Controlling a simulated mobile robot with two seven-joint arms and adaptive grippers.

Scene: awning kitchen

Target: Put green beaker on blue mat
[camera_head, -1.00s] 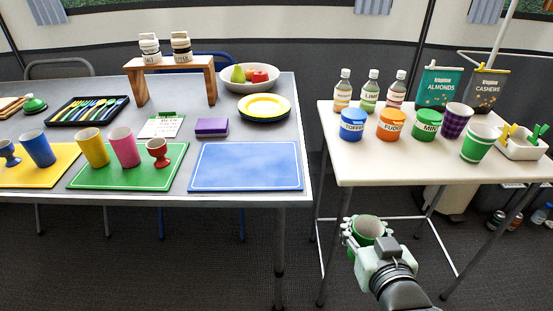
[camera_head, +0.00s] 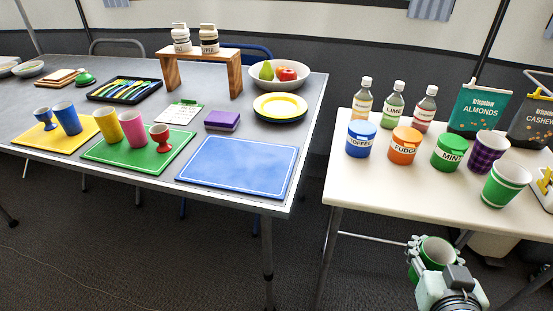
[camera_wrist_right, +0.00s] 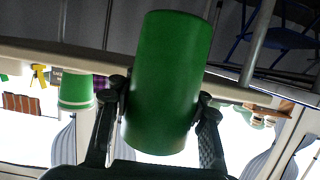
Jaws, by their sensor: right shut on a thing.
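My right gripper (camera_head: 428,262) is shut on a green beaker (camera_head: 437,251) below and in front of the white side table. In the right wrist view the green beaker (camera_wrist_right: 168,80) sits between the two fingers (camera_wrist_right: 163,110). The blue mat (camera_head: 240,167) lies bare at the front right corner of the grey table, to the left of my right gripper and apart from it. My left gripper is not in view.
On the grey table, a green mat (camera_head: 100,152) with cups lies left of the blue mat, and a purple block (camera_head: 222,120) and plates (camera_head: 281,105) lie behind it. The white side table (camera_head: 350,190) holds jars, bottles and a green striped cup (camera_head: 503,184). A gap separates the tables.

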